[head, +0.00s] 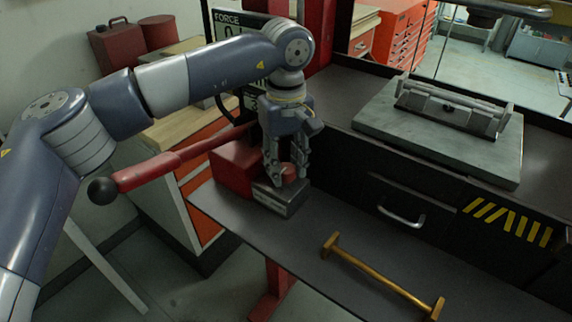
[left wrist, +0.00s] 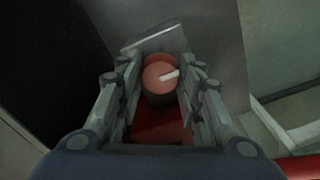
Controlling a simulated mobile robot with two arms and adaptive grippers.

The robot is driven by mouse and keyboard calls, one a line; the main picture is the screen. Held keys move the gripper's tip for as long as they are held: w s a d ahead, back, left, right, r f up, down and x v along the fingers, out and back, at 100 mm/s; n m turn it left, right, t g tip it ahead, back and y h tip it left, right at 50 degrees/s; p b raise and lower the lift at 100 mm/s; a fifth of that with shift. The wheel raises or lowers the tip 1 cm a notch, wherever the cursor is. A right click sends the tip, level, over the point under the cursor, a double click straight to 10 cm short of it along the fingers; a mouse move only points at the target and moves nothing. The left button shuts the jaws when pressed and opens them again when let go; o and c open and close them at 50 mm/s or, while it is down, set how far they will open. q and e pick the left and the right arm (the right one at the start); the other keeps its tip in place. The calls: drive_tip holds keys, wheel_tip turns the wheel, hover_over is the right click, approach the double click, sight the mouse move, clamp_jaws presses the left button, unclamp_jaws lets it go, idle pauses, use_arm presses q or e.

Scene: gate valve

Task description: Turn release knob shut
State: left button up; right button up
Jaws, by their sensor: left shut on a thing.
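The release knob (left wrist: 158,76) is a round red knob with a white pointer mark, seen from above in the left wrist view. The mark points to the right and slightly up in that view. My left gripper (head: 287,178) points down over the knob, its fingers on either side and shut on it; it also shows in the left wrist view (left wrist: 161,88). In the head view the fingers mostly hide the knob. A grey metal block (head: 281,198) lies below it, beside a red housing (head: 235,165). My right gripper is not in view.
A red lever with a black ball end (head: 102,191) sticks out left of the housing. A brass bar (head: 380,275) lies on the dark bench. A grey plate with a metal fixture (head: 440,135) stands at the right. A force display (head: 240,20) is behind my arm.

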sight(286, 167)
use_arm(q)
drive_tip(key=shift+w+r, duration=0.1)
drive_tip(key=shift+r, duration=0.05)
idle(0.3)
drive_tip(key=o, duration=1.1)
drive_tip(key=shift+c, duration=0.2)
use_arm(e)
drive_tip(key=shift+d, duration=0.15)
use_arm(q)
wheel_tip(286, 167, up, 12)
